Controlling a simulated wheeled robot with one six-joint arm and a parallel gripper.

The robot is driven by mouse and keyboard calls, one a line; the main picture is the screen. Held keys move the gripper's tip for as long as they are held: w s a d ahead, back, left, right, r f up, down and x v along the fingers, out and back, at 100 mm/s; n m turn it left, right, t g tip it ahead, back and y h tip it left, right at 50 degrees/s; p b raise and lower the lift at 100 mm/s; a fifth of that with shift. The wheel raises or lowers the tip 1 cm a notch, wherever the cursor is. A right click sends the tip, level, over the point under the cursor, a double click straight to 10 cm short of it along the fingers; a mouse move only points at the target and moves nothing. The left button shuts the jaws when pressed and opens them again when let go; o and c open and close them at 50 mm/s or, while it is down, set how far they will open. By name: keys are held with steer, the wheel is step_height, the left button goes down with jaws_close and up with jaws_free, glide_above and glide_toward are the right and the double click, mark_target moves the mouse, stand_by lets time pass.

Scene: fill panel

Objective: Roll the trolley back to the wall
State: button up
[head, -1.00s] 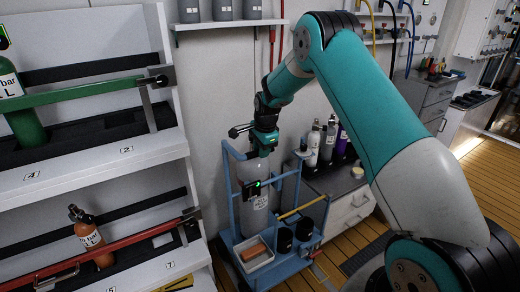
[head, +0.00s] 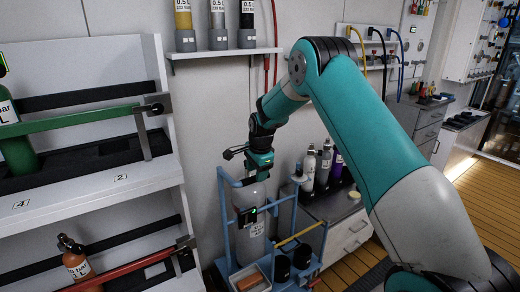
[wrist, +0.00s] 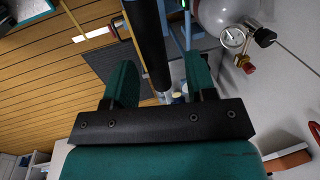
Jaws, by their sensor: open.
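The blue trolley (head: 222,215) stands upright near the wall, left of a low drawer unit. It carries a grey gas cylinder (head: 250,200), two black cups (head: 282,266) and a white tray (head: 262,284) with an orange item. Its lower part is cut off by the picture's bottom edge. My gripper (head: 258,163) is at the top of the trolley, above the cylinder, pointing down. In the wrist view my gripper (wrist: 159,65) is open, with a black bar (wrist: 149,40) between its two green fingers. Contact with the bar cannot be told. The cylinder's gauge (wrist: 233,38) shows at upper right.
A white rack (head: 100,195) with green and orange cylinders stands left. A wall shelf (head: 225,52) with small bottles is above the trolley. The drawer unit (head: 345,235) with several bottles is close on the right. Wooden floor (head: 470,200) is open farther right.

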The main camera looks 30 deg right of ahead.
steer(key=s+r+b, duration=0.1)
steer(key=s+r, duration=0.2)
steer(key=r, duration=1.2)
steer(key=shift+r, duration=0.2)
steer(key=s+a+r+n+y, duration=0.1)
steer(key=s+a+r+n, duration=0.1)
steer(key=s+a+n, duration=0.5)
steer(key=s+a+r+n+y, duration=0.1)
steer(key=s+a+r+n, duration=0.1)
steer(key=s+a+n, duration=0.5)
steer(key=s+a+f+n+g+y, duration=0.1)
steer(key=s+a+n, duration=0.4)
steer(key=s, duration=0.6)
steer(key=s+a+f+n+g+y, duration=0.1)
steer(key=s+a+n, duration=0.4)
steer(key=s, duration=0.6)
steer(key=shift+s+a+f+n, duration=0.3)
steer(key=shift+a+n, duration=0.05)
steer(key=shift+n, duration=0.25)
